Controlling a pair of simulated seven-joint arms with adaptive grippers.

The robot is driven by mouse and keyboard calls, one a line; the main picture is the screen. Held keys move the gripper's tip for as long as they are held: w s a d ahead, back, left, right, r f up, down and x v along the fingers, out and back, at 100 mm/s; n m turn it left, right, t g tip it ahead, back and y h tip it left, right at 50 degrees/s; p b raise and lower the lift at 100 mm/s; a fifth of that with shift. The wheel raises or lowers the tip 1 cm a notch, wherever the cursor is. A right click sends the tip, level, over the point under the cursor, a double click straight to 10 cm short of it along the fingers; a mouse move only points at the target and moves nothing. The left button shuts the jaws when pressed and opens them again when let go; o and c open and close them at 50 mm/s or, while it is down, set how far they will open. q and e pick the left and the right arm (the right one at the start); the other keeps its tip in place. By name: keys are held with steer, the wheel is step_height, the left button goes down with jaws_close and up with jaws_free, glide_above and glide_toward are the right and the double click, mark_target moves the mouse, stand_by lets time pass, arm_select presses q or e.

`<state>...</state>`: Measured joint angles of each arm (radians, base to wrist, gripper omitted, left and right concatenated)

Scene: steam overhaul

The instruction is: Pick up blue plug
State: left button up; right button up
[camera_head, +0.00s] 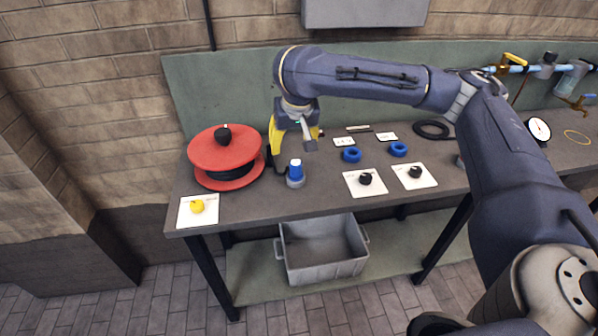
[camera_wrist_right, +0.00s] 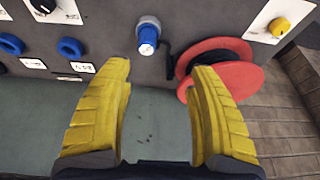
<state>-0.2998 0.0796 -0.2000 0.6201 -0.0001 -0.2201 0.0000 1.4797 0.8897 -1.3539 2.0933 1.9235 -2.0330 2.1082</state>
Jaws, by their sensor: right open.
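The blue plug (camera_head: 295,168) stands upright in a grey round base (camera_head: 295,182) on the workbench, just right of the red reel. It also shows in the right wrist view (camera_wrist_right: 147,38), at the upper middle and ahead of the fingers. My right gripper (camera_head: 290,146) is above and slightly behind the plug, with its yellow fingers spread. In the right wrist view the fingers (camera_wrist_right: 158,72) are wide apart, with nothing between them. The plug is clear of both fingers. My left gripper is not in view.
The red reel (camera_head: 219,155) stands close left of the plug. Blue rings (camera_head: 351,155) and black knobs on white cards (camera_head: 350,190) lie to the right. A yellow knob (camera_head: 197,206) is at front left. A grey bin (camera_head: 323,261) sits on the shelf below.

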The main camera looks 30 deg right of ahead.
steer(key=d+r, duration=0.2)
glide_toward(296, 163)
steer(key=shift+h, duration=0.3)
steer(key=x, duration=0.5)
steer(key=shift+w+a+f, duration=0.2)
steer(key=shift+a+f, duration=0.1)
steer(key=shift+x, duration=2.7)
steer(key=shift+s, duration=0.1)
steer(key=shift+c, duration=0.5)
jaws_close()
